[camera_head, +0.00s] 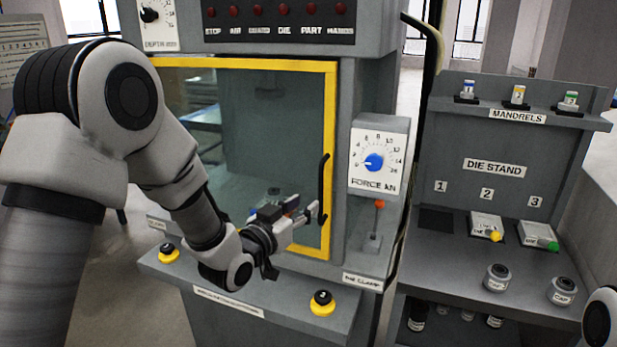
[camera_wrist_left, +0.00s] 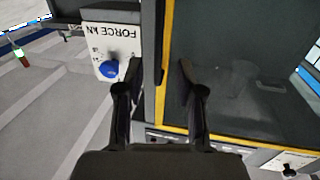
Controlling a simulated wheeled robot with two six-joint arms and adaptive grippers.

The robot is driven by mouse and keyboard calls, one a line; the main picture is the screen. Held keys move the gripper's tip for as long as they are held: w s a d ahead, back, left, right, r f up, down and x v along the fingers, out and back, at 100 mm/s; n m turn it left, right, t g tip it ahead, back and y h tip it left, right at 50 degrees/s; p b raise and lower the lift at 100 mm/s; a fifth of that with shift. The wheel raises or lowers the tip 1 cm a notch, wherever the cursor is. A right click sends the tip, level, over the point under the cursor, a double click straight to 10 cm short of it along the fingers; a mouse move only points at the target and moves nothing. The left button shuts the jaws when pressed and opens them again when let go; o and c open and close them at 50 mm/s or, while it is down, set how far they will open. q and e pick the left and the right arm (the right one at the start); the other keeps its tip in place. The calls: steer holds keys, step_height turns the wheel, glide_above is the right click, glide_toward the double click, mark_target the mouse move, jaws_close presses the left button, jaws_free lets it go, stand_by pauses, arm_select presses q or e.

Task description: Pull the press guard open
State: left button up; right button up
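The press guard (camera_head: 331,120) is a clear panel in a yellow frame across the press front, and it looks closed. Its black vertical handle (camera_head: 322,190) is on the right side of the frame. My left gripper (camera_head: 310,212) is at the lower part of the handle, fingers pointing toward it. In the left wrist view, the two fingers of my left gripper (camera_wrist_left: 160,68) are apart, with the handle (camera_wrist_left: 159,45) and yellow frame edge (camera_wrist_left: 164,80) showing between them. I cannot tell whether either finger touches the handle. My right gripper is out of view.
A force dial (camera_head: 374,160) and a red-tipped lever (camera_head: 376,225) are right of the guard. A ledge with yellow-ringed buttons (camera_head: 322,303) juts out below. The die stand (camera_head: 492,165) is at the right. Open floor lies at the left.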

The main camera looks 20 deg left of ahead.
mark_target(320, 189)
arm_select(q)
steer(key=x, duration=0.2)
steer(key=p+x, duration=0.1)
steer(key=x, duration=0.2)
steer(key=r+p+x, duration=0.1)
steer(key=x, duration=0.1)
steer(key=shift+w+r, duration=0.1)
steer(key=shift+w, duration=0.15)
steer(key=shift+w+d, duration=0.1)
steer(key=shift+d, duration=0.15)
jaws_close()
